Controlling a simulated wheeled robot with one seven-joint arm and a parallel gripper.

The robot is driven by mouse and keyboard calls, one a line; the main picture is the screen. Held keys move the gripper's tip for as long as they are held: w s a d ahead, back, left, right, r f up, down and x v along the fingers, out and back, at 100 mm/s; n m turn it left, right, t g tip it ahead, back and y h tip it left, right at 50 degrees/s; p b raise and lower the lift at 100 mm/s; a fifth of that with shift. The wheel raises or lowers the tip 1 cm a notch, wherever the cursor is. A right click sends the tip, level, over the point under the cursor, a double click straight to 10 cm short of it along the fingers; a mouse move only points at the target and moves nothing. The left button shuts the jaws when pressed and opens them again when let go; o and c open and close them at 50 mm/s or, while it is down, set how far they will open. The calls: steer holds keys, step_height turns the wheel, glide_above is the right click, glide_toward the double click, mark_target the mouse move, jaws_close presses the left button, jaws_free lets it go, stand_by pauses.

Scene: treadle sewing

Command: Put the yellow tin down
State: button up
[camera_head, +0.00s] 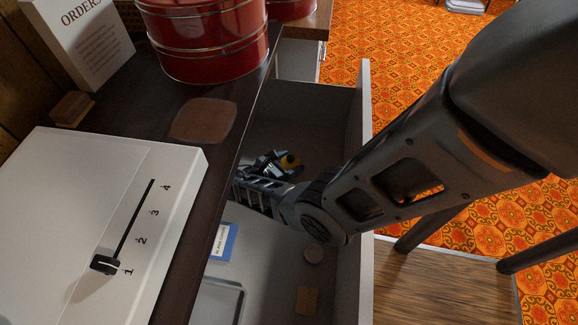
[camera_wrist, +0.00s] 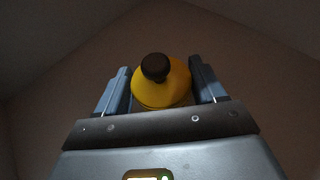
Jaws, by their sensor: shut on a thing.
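In the wrist view the yellow tin (camera_wrist: 172,88) has a rounded yellow body and a dark brown knob or cap. My gripper (camera_head: 277,163) is shut on it, with one finger on each side; the gripper (camera_wrist: 162,92) also fills the lower wrist view. It is inside the open grey drawer (camera_head: 365,130), toward the back part. Most of the tin is hidden by the gripper in the head view. I cannot tell whether its base touches the drawer floor.
The dark tabletop (camera_head: 165,80) overhangs at left, bearing a red tin (camera_head: 208,45) and a white slider box (camera_head: 80,200).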

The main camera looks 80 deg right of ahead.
steer(key=shift+f, duration=0.25)
steer(key=o, duration=1.1)
steer(key=shift+o, duration=0.2)
steer(key=shift+w+a+r, duration=0.1)
steer(key=shift+w+r, duration=0.05)
steer(key=shift+p+v, duration=0.6)
steer(key=shift+v, duration=2.95)
